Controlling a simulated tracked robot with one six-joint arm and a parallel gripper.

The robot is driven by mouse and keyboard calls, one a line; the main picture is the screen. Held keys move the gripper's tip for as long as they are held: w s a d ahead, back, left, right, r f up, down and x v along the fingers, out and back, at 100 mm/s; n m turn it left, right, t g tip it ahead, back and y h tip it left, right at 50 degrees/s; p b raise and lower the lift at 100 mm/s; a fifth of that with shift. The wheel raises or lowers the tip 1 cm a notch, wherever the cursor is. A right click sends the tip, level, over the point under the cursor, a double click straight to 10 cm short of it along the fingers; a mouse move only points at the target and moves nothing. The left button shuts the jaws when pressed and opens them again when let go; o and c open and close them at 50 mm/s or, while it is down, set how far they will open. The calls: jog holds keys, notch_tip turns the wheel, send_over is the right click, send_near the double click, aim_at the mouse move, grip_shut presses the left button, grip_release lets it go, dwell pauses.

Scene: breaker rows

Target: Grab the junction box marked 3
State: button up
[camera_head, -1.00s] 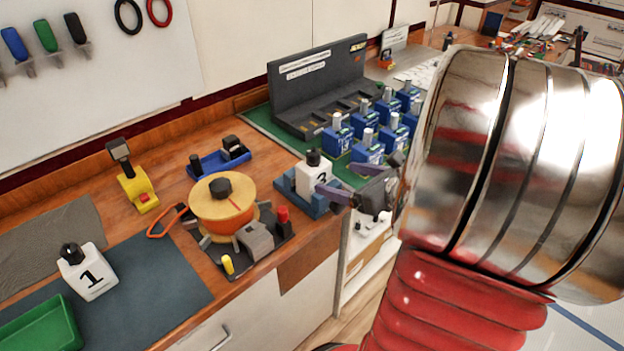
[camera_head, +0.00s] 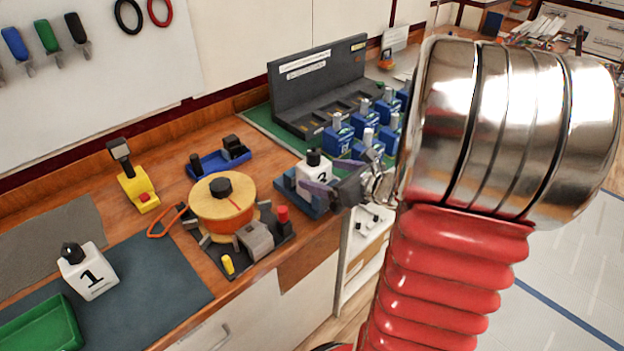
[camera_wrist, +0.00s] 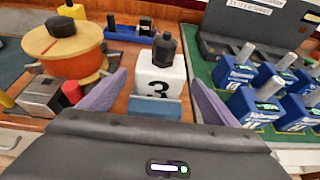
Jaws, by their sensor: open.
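The junction box marked 3 (camera_head: 314,169) is a white block with a black knob on top. It sits on a blue base (camera_head: 302,196) near the bench's front edge. In the wrist view the box (camera_wrist: 160,78) stands upright, a little beyond and between my fingertips. My gripper (camera_head: 325,191) is open, with its purple fingers spread in front of the box. The fingers also show in the wrist view (camera_wrist: 158,92), one on each side of the box's lower front. No contact with the box is visible.
A yellow-orange round spool (camera_head: 222,208) with grey and red parts stands left of the box. Several blue breakers (camera_head: 338,139) stand to the right on a green mat. A white box marked 1 (camera_head: 88,272) is at the far left. A blue tray (camera_head: 220,162) lies behind.

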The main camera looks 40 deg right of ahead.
aim_at(314, 151)
jog(key=shift+x, duration=2.45)
jog(key=shift+c, duration=0.5)
jog(key=c, duration=1.5)
jog(key=shift+c, duration=0.2)
jog(key=shift+r, duration=5)
